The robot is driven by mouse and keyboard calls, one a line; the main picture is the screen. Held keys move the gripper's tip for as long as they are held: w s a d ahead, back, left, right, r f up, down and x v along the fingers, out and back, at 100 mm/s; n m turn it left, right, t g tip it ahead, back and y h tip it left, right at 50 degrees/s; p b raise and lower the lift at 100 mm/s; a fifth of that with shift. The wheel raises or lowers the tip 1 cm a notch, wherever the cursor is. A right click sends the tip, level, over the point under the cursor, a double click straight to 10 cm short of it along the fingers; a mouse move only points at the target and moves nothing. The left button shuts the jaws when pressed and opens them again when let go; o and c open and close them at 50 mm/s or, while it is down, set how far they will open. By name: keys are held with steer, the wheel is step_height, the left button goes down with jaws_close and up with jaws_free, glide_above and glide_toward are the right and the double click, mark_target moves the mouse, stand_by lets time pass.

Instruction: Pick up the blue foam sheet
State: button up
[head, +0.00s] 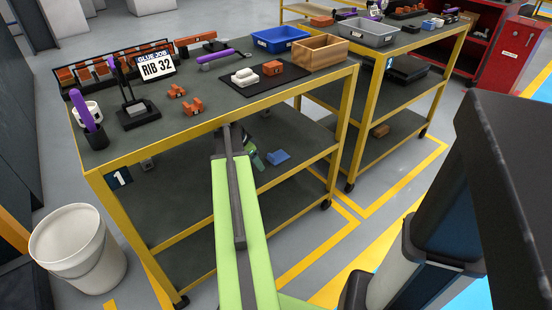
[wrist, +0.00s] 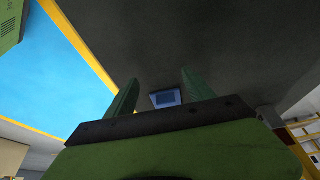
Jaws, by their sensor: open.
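A small blue foam sheet (head: 278,157) lies on the middle shelf of the yellow-framed workbench, near its right end. It also shows in the wrist view (wrist: 166,98), framed between my two green fingers and beyond them. My gripper (wrist: 160,82) is open, with nothing between the fingers. In the head view my arm reaches under the bench top, and my gripper (head: 252,158) is partly hidden behind it, just left of the blue sheet and apart from it.
The bench top (head: 205,121) overhangs the shelf, and a yellow post (head: 341,125) stands to the right. The dark shelf (head: 205,185) is mostly bare. A white bucket (head: 80,247) stands at left. Above are a blue tray (head: 280,39), a wooden box (head: 317,53) and copper-coloured parts.

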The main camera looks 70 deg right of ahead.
mark_target(271, 156)
steer(key=shift+s+d, duration=0.5)
steer(key=shift+d, duration=0.25)
steer(key=shift+s+d, duration=0.45)
steer(key=shift+d, duration=0.25)
steer(key=d, duration=0.1)
steer(key=s+d, duration=0.2)
steer(key=shift+s+d+f+b, duration=0.1)
steer(key=shift+d+f+b, duration=0.25)
steer(key=shift+f+b, duration=0.35)
steer(key=shift+r, duration=0.15)
jaws_close()
